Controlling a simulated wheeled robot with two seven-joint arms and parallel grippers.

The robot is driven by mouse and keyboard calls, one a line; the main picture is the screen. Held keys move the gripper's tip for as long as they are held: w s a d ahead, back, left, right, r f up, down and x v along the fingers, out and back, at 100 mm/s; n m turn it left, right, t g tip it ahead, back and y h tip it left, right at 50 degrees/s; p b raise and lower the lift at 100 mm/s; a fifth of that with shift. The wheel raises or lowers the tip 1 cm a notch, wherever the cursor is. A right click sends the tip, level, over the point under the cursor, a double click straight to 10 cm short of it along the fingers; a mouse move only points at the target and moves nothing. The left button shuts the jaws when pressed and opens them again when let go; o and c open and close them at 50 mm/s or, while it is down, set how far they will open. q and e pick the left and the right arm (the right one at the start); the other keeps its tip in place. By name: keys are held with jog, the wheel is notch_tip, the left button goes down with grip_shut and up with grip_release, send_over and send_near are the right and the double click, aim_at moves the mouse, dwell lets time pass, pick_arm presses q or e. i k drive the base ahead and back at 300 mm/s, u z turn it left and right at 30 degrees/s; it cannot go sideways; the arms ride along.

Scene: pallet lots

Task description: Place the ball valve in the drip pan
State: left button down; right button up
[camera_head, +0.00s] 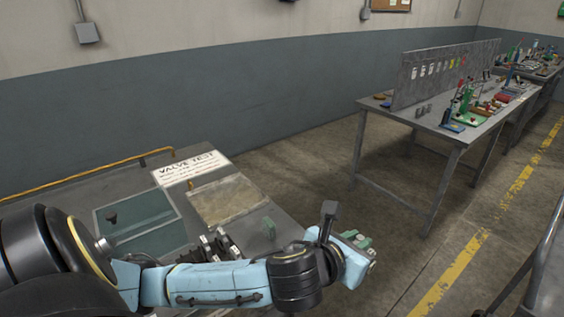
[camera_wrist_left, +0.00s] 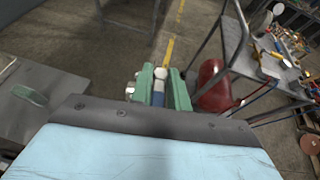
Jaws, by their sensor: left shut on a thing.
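My left gripper (camera_head: 356,243) is out past the right edge of the valve bench. In the left wrist view its green fingers (camera_wrist_left: 161,90) are shut on a small part with a blue section and pale metal ends, apparently the ball valve (camera_wrist_left: 159,88). The fingers hide part of it. It is held over the floor, apart from the bench. My right gripper is not in view.
A beige flat tray (camera_head: 228,200) lies beside the teal pan, before a white sign (camera_head: 191,168). A tool table (camera_head: 425,122) stands at the right. A red cylinder (camera_wrist_left: 212,87) shows in the wrist view.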

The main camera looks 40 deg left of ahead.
aim_at(227, 199)
jog(key=u, duration=0.65)
jog(key=i, duration=1.3)
jog(key=u, duration=1.05)
